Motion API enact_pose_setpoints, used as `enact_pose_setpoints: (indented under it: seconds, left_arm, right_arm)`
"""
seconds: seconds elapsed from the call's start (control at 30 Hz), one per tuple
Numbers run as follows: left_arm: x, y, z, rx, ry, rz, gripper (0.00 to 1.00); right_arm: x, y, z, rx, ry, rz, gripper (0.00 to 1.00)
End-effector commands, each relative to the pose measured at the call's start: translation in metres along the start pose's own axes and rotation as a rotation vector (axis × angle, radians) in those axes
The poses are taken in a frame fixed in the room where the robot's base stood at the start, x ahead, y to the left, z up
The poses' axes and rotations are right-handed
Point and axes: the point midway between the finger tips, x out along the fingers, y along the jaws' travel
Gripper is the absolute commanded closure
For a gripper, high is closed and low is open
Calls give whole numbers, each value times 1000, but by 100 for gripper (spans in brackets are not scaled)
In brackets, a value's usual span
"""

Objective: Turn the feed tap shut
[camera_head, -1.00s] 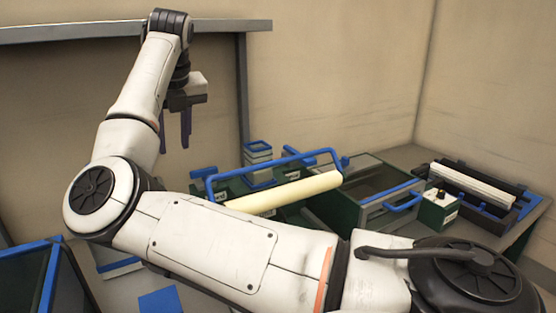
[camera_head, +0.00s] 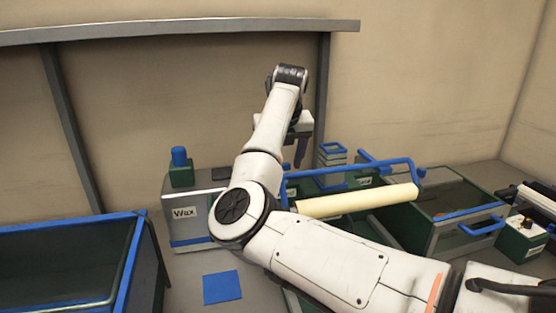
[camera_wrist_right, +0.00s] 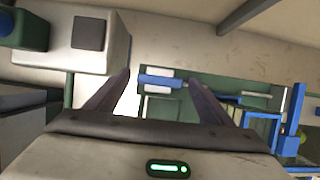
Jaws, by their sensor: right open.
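My right gripper (camera_head: 300,150) hangs above the back of the bench, in front of a small stack of blue-rimmed trays. In the right wrist view its two dark fingers (camera_wrist_right: 160,92) are apart, with nothing held between them. No part is clearly identifiable as the feed tap. A blue fitting (camera_head: 375,160) sits behind the cream roller (camera_head: 358,201); a blue upright part (camera_wrist_right: 295,110) shows at the right of the wrist view. My left gripper is out of view.
A blue-rimmed bin (camera_head: 136,240) stands at the left. A blue square (camera_head: 222,287) lies on the bench. A green drawer unit with a blue handle (camera_head: 482,225) stands at the right. My right arm covers much of the bench middle.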

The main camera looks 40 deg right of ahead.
Motion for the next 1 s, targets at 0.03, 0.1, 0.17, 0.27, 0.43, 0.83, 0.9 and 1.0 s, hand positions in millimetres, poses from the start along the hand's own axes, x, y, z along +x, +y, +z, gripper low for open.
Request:
enact_pose_setpoints:
  seconds: [0.03,0.1,0.17,0.27,0.43,0.83,0.9,1.0]
  left_arm:
    - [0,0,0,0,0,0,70]
    - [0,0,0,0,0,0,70]
    - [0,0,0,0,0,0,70]
    - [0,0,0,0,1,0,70]
    - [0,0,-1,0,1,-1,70]
    - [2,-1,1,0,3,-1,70]
    - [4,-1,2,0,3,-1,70]
    - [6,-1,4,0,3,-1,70]
  right_arm:
    - [2,0,0,0,1,0,25]
    - [2,0,0,0,0,0,25]
    - [2,0,0,0,0,0,25]
    - [2,0,0,0,0,0,25]
    - [2,0,0,0,0,0,54]
    - [2,1,0,38,-1,-15,66]
    - [2,2,0,66,-1,-27,66]
    - [3,2,0,120,0,-49,66]
